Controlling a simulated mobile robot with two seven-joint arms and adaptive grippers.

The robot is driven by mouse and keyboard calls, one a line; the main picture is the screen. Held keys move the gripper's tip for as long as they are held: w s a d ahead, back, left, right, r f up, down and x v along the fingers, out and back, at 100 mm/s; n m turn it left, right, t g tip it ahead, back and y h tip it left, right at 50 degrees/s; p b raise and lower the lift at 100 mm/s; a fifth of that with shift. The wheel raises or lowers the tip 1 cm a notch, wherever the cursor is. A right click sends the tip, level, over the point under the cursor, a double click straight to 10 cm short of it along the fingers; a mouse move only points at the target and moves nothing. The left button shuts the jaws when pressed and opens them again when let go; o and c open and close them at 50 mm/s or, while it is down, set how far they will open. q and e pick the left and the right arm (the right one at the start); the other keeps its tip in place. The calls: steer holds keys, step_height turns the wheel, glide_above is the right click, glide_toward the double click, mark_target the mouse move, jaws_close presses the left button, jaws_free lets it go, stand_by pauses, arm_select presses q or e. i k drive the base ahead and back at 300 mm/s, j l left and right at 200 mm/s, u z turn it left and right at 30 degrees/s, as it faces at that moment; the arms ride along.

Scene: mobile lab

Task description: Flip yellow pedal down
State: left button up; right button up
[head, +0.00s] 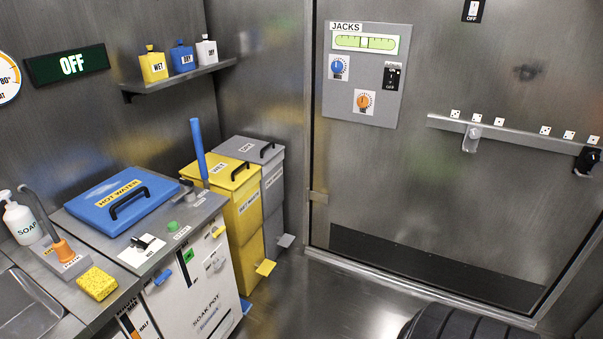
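The yellow pedal (265,267) is a small flat plate. It sticks out from the lower front of the yellow bin (248,225), on the side facing the open floor. Its exact tilt is too small to tell. The yellow bin is labelled as wet waste and stands between the white cabinet and the grey bin. Its yellow lid (222,168) has a black handle and looks closed. Neither of my grippers is in view.
A grey bin (272,190) with a grey pedal (285,240) stands behind the yellow one. The white soak pot cabinet (195,290), with a blue pedal (247,306) low down, stands in front. A blue pole (199,150) rises nearby. Bare floor (320,295) lies right of the bins.

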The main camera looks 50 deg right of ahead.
mark_target(265, 269)
steer(key=z, duration=1.3)
steer(key=u, duration=0.3)
steer(key=i+l+u, duration=0.35)
steer(key=i+l, duration=0.15)
steer(key=i+l+u, duration=0.2)
steer(key=l, duration=0.25)
steer(key=i+l+u, duration=0.15)
steer(key=l, duration=0.25)
steer(key=i+l+u, duration=0.2)
steer(key=l, duration=0.2)
steer(key=i+l, duration=0.15)
steer(key=l, duration=0.2)
steer(key=i+l, duration=0.15)
steer(key=l, duration=0.2)
steer(key=i+l, duration=0.15)
steer(key=l, duration=0.2)
steer(key=i+l, duration=0.15)
steer(key=l, duration=0.2)
steer(key=i+l, duration=0.15)
steer(key=l, duration=0.2)
steer(key=i+l, duration=0.15)
steer(key=l, duration=0.2)
